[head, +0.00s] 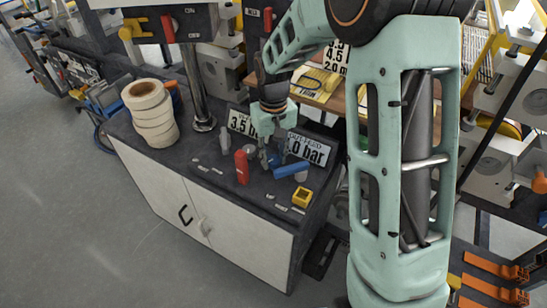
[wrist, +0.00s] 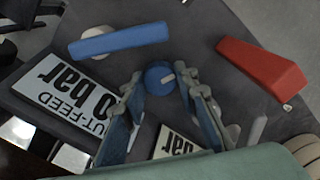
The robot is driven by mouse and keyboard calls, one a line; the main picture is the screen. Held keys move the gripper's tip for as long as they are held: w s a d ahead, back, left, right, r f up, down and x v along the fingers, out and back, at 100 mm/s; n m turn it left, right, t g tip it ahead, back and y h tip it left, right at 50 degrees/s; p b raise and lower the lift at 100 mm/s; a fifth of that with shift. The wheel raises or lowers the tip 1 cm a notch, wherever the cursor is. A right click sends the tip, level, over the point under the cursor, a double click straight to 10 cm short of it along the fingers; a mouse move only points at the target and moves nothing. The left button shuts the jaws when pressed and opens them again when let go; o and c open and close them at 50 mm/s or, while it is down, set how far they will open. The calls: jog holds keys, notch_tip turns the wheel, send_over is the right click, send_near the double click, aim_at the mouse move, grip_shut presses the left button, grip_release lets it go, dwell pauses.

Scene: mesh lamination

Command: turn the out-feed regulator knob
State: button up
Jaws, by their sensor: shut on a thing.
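A round blue knob (wrist: 156,84) with a pale pointer mark sits between my two fingertips in the wrist view. My gripper (wrist: 160,76) is shut on this knob, one finger on each side. In the head view my gripper (head: 269,156) reaches down to the dark cabinet top, and its fingers mostly hide the knob. The OUT-FEED sign (wrist: 68,95) lies to the left of the knob in the wrist view, upside down there. It also shows in the head view (head: 308,148), reading partly "0 bar". A second "bar" sign (wrist: 174,144) is partly hidden by my gripper.
A blue lever handle (wrist: 120,41) is left of the knob, and a red handle (wrist: 262,67) is right of it. A yellow block (head: 302,197) sits near the cabinet's front corner. Stacked cream rolls (head: 150,112) and a metal post (head: 197,85) stand to the left.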

aim_at(273, 159)
dwell(0.3)
jog(key=o, duration=1.2)
jog(key=shift+c, duration=0.2)
jog(key=shift+r, duration=0.1)
notch_tip(273, 159, up, 12)
jog(key=shift+d+m, duration=0.1)
jog(key=shift+m, duration=0.2)
